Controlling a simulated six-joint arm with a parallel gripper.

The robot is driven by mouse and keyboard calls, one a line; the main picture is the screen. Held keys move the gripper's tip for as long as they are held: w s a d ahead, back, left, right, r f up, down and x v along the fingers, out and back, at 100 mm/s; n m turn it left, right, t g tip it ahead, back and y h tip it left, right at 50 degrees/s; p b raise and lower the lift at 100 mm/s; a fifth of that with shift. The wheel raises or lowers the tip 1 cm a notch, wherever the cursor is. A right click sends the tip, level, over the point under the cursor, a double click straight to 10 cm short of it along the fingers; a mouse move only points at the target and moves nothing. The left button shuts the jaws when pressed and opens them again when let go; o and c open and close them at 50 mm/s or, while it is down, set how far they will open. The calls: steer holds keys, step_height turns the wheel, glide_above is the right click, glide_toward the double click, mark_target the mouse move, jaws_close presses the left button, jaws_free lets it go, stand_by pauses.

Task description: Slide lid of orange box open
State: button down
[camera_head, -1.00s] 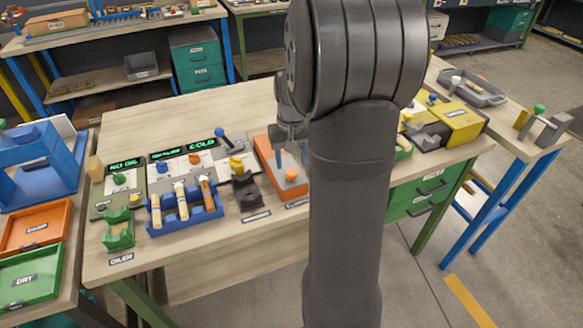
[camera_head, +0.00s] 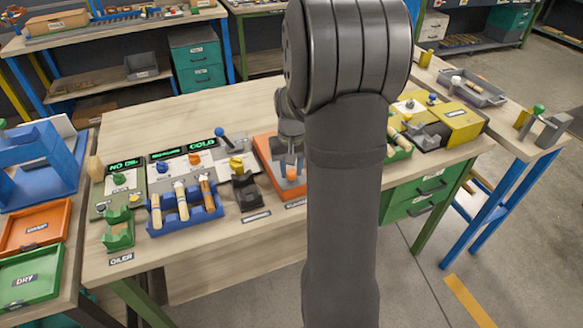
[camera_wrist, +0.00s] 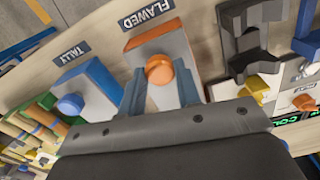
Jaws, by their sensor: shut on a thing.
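The orange box (camera_head: 266,153) stands on the bench beside my arm, partly hidden by it. Its grey lid carries an orange knob (camera_head: 292,172). In the wrist view the box (camera_wrist: 177,48) has a FLAWED label in front of it, and the round knob (camera_wrist: 159,70) is at my fingertips. My gripper (camera_head: 290,158) reaches down over the lid. In the wrist view my gripper (camera_wrist: 160,80) has one finger on each side of the knob and is shut on it. The far part of the lid is hidden behind the gripper body.
A blue box with a knob (camera_wrist: 98,88) and TALLY label stands left of the orange box in the wrist view. A black holder (camera_head: 246,192) is close on its other side. A blue rack (camera_head: 205,219) holds several wooden-handled pieces. Bare bench lies behind.

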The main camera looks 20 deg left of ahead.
steer(key=w+a, duration=0.9)
steer(key=shift+w+a, duration=0.25)
steer(key=c, duration=1.1)
jaws_free()
steer(key=shift+o, duration=0.2)
step_height(320, 180, up, 18)
steer(key=shift+f, duration=0.25)
step_height(320, 180, down, 18)
steer(key=shift+r, duration=0.2)
steer(key=shift+s+d, duration=0.1)
